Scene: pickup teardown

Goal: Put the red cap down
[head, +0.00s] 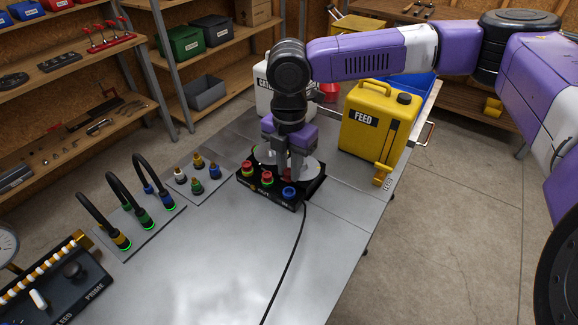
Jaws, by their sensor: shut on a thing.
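My purple and grey gripper (289,170) points down over a black box (272,196) on the metal table. Its fingers are close together, shut on a small red piece, the red cap (287,175), which is mostly hidden by the fingers. The cap is low, near the box top; I cannot tell whether it touches anything. The box carries two red-topped knobs (267,179) and a blue-topped one (289,192) along its front side. Pale round discs (310,168) show on either side of the fingers.
A yellow FEED can (375,120) stands close on the right, and a white can (264,95) stands behind. Several small connectors (196,172) and hoses with glowing rings (146,210) stand to the left. A black cable (291,255) crosses the clear front table.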

